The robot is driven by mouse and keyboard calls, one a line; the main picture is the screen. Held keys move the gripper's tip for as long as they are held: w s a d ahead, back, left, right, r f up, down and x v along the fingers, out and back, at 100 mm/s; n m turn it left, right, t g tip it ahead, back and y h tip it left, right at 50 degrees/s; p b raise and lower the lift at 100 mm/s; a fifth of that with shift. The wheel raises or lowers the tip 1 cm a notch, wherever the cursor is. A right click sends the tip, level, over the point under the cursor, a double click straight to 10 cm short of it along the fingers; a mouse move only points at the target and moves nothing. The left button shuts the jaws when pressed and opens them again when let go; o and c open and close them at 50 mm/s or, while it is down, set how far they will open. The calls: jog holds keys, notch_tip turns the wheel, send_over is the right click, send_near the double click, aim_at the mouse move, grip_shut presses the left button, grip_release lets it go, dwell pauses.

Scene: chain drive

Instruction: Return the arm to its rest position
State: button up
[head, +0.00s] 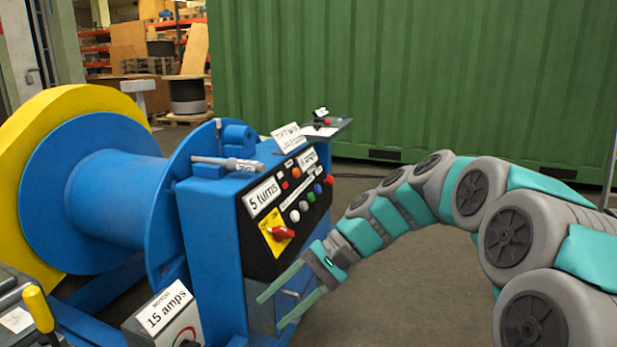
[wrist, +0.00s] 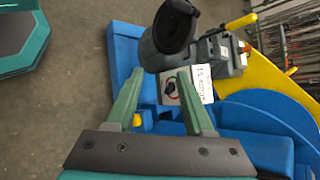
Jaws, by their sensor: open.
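My gripper (head: 283,305) is open and empty. In the head view it hangs low beside the right side of the blue control cabinet (head: 212,235), its two green fingers pointing down and left. In the wrist view my gripper (wrist: 159,95) shows its two fingers spread apart with nothing between them, above the blue machine frame (wrist: 120,60). My arm arches in from the right of the head view. Whether the fingertips touch the cabinet cannot be told.
The panel (head: 290,215) carries several buttons and a red-handled switch (head: 281,233). A box labelled 15 amps (head: 165,318) stands low in front. A blue drum (head: 110,200) is at left. A green container (head: 420,80) stands behind. The floor (head: 420,290) under my arm is clear.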

jog(key=s+d+f+n+t+h, duration=0.1)
jog(key=s+d+f+h, duration=0.4)
jog(key=s+d, duration=0.5)
jog(key=s+d+f+n+t+h, duration=0.1)
jog(key=s+d+f+n+h, duration=0.2)
jog(key=s+d, duration=0.6)
jog(key=s+f+h, duration=0.2)
jog(key=s+f, duration=0.1)
jog(key=s, duration=0.2)
jog(key=shift+s+d+f, duration=0.3)
jog(key=shift+s+d, duration=0.05)
jog(key=shift+d, duration=0.05)
